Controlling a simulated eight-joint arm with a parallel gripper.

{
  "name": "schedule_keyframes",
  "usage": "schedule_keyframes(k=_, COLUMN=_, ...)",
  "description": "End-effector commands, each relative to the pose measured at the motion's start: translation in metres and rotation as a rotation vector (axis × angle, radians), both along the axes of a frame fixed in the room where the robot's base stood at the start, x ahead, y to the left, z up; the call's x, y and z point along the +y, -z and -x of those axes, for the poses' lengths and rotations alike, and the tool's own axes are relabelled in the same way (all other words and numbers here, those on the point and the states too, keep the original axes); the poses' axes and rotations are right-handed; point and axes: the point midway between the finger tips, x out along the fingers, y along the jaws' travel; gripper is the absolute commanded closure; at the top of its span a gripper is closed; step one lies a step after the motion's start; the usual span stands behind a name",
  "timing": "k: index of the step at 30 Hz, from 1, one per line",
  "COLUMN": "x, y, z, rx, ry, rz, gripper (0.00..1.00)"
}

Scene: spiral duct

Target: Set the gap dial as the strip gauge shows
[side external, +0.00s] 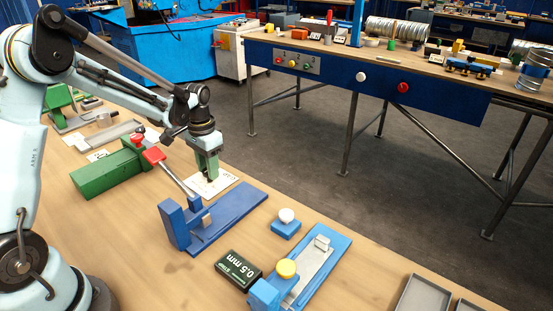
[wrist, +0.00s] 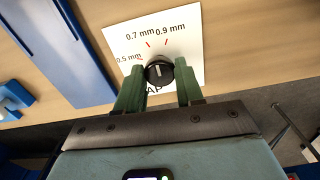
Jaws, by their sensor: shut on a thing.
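The gap dial is a black knob (wrist: 159,74) on a white card (wrist: 187,28) marked 0.5 mm, 0.7 mm and 0.9 mm, with red ticks. My gripper (wrist: 159,84) has its two green fingers shut on either side of the knob. The knob's short white line points roughly up the wrist picture, between the 0.7 and 0.9 ticks; its exact setting is hard to tell. In the side view my gripper (side external: 209,178) is down at the card (side external: 222,181), and the knob is mostly hidden. A dark block (side external: 239,269) reading 0.5 mm lies on the table.
A blue fixture (side external: 232,212) with a red-handled lever (side external: 154,155) is close to the card. A blue device with a yellow knob (side external: 286,268), a small blue block with a white knob (side external: 286,217) and a green block (side external: 108,180) stand nearby. Grey trays (side external: 424,297) lie at front right.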

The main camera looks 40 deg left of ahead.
Motion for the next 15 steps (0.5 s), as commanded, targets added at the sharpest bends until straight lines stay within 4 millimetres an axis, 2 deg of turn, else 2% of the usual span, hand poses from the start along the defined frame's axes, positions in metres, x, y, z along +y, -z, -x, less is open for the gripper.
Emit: schedule_keyframes(k=15, x=0.0001, y=0.0003, z=-0.0005, rx=-0.002, ry=-0.49, rz=0.0, gripper=0.94)
